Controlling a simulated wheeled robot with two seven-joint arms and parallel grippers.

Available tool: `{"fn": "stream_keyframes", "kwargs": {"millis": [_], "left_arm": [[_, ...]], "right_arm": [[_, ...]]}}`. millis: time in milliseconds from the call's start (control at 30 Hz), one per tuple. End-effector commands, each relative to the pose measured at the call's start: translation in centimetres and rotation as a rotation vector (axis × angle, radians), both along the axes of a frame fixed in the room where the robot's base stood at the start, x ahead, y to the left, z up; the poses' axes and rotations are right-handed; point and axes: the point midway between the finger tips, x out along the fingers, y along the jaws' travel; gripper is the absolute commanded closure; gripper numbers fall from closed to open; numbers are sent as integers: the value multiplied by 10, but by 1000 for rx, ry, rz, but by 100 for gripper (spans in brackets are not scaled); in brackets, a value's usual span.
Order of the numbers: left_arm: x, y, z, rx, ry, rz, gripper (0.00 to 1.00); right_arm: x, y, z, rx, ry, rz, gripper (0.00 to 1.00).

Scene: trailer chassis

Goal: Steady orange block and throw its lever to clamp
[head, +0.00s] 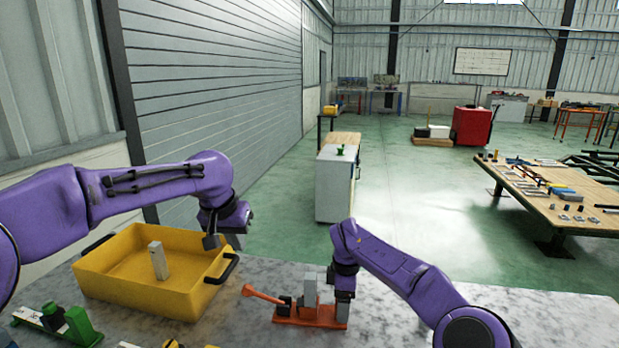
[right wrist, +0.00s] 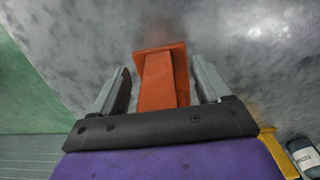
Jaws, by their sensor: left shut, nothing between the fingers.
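The orange block (head: 322,318) sits on the grey table, and its orange lever (head: 262,294) sticks out to the left. A grey upright piece (head: 310,288) stands in it. My right gripper (head: 341,305) points down at the block's right end. In the right wrist view its two fingers stand on either side of the orange block (right wrist: 160,82), with a visible gap on both sides. My left gripper (head: 211,241) is shut and empty by the right rim of the yellow bin, apart from the lever and to its upper left.
The yellow bin (head: 130,292), with black handles, holds a light grey block (head: 158,260). A green clamp (head: 75,325) sits at the front left of the table. Small yellow and dark parts show at the bottom edge. The tabletop right of the orange block is clear.

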Motion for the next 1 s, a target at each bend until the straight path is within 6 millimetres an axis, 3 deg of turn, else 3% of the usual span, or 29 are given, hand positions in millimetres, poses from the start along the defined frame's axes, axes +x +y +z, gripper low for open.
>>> {"fn": "stream_keyframes", "kwargs": {"millis": [167, 800, 1000], "left_arm": [[0, 0, 2, 0, 0, 0, 100], [0, 0, 40, 0, 0, 0, 100], [0, 0, 39, 0, 0, 0, 100]], "right_arm": [[0, 0, 4, 0, 0, 0, 23], [0, 0, 79, 0, 1, 0, 23], [0, 0, 80, -1, 0, 1, 23]]}}
